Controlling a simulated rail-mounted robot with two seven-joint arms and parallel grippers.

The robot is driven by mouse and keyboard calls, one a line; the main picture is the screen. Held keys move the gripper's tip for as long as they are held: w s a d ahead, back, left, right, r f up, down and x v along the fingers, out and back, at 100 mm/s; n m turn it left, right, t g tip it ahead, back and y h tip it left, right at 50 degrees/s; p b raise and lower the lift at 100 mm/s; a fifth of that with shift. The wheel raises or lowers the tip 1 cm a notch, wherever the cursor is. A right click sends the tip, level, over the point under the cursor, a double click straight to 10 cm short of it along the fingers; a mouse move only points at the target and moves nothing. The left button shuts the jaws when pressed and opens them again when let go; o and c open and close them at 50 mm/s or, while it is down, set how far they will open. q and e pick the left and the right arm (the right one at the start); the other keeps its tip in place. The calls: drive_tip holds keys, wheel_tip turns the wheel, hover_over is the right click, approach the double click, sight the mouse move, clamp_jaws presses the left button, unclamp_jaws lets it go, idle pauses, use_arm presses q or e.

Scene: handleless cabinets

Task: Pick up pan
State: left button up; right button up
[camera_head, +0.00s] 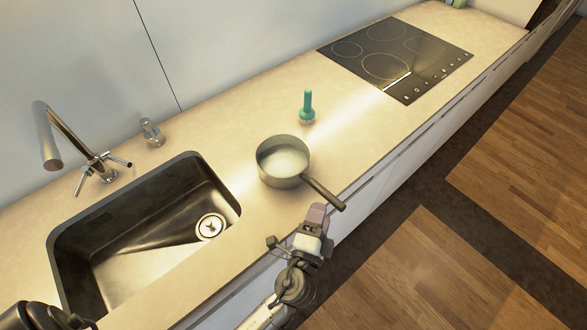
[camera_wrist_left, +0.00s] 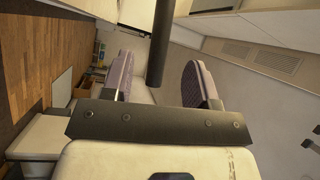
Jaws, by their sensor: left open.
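The pan (camera_head: 283,162) is a small metal saucepan standing upright on the beige counter, right of the sink. Its dark handle (camera_head: 326,194) points toward the counter's front edge. My left gripper (camera_head: 318,212) is at the end of the handle, over the front edge. In the left wrist view, the left gripper (camera_wrist_left: 158,82) has its two purple-grey fingers apart. The dark handle (camera_wrist_left: 162,40) shows between them, with a gap on each side. The pan's bowl is not clearly seen in that view. My right gripper is not seen.
A sink (camera_head: 150,235) with a faucet (camera_head: 75,145) lies to the left. A black cooktop (camera_head: 395,55) is at the back right.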

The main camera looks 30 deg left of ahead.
sight(326, 191)
use_arm(q)
drive_tip(key=shift+p+x, duration=0.4)
drive_tip(key=shift+x, duration=2.8)
drive_tip(key=shift+a+f, duration=0.1)
drive_tip(key=shift+a, duration=0.05)
clamp_jaws()
